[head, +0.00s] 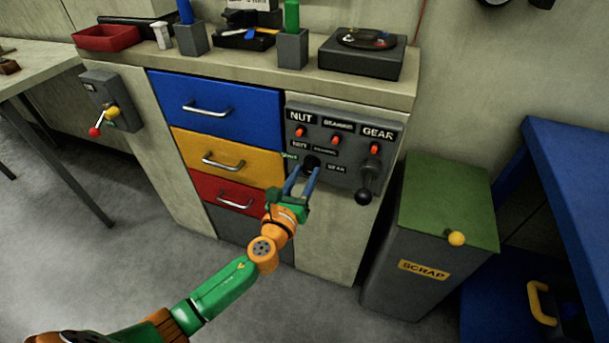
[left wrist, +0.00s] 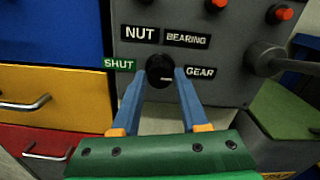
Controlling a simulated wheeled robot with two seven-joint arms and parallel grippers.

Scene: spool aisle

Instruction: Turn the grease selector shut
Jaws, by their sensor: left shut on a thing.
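The grease selector is a round black knob (left wrist: 160,66) on a grey panel, with the labels NUT, BEARING and GEAR and a green SHUT label (left wrist: 119,65) around it. A small pale mark shows on the knob's lower right part, nearer the GEAR label (left wrist: 201,72) than the SHUT label. My left gripper (left wrist: 160,77) has its two blue fingers on either side of the knob and is shut on it. In the head view the left gripper (head: 304,176) reaches up to the panel, and its fingers partly hide the knob. My right gripper is not in view.
A black-balled lever (head: 364,192) sticks out at the panel's right. Drawers with metal handles, blue (head: 240,100), yellow and red, stand to the left. A grey SCRAP bin (head: 415,240) with a green lid stands to the right. The floor at the left is clear.

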